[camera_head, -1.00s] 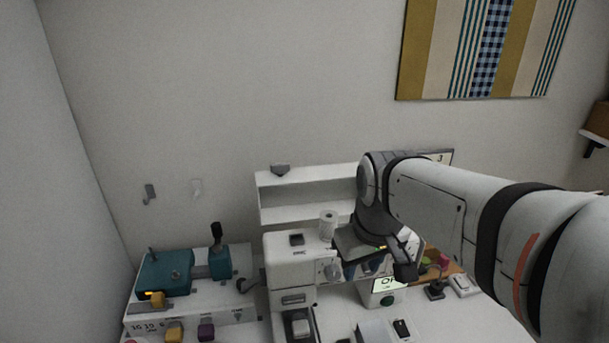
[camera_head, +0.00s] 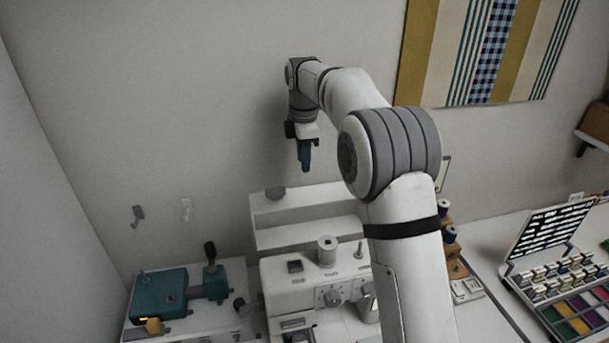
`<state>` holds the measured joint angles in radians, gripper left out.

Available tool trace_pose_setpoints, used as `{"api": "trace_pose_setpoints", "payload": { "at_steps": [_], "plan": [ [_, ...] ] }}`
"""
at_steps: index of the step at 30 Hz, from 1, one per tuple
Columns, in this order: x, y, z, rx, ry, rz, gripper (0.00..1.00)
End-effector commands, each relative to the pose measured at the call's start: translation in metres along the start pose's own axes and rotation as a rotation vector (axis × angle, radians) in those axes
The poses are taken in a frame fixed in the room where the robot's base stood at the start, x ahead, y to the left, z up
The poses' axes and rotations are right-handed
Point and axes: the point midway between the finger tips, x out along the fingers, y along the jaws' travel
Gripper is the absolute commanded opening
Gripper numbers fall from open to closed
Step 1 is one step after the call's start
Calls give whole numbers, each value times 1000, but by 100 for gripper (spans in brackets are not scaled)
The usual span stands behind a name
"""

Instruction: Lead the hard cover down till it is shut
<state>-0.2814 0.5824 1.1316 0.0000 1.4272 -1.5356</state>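An open case (camera_head: 548,290) stands at the right, with its dark-framed lid (camera_head: 549,232) raised and leaning back. A white, box-like part (camera_head: 282,238) also stands upright behind the white sewing machine (camera_head: 290,273); I cannot tell which of these is the hard cover. My gripper (camera_head: 304,168) points down with blue fingers, in the air above and behind the machine, apart from both. The fingers look close together, but the view is too edge-on to tell whether they are open or shut. My arm hides part of the machine's right side.
A spool (camera_head: 327,251) stands on top of the machine. A teal device (camera_head: 158,296) is at the lower left. Thread spools on a wooden stand (camera_head: 449,262) are right of my arm. Air around my gripper is clear.

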Motion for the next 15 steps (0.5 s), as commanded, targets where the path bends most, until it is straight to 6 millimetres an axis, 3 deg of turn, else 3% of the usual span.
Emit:
{"api": "trace_pose_setpoints", "payload": {
  "at_steps": [15],
  "plan": [
    [67,0,-13,-30,0,-3,36]
  ]
}}
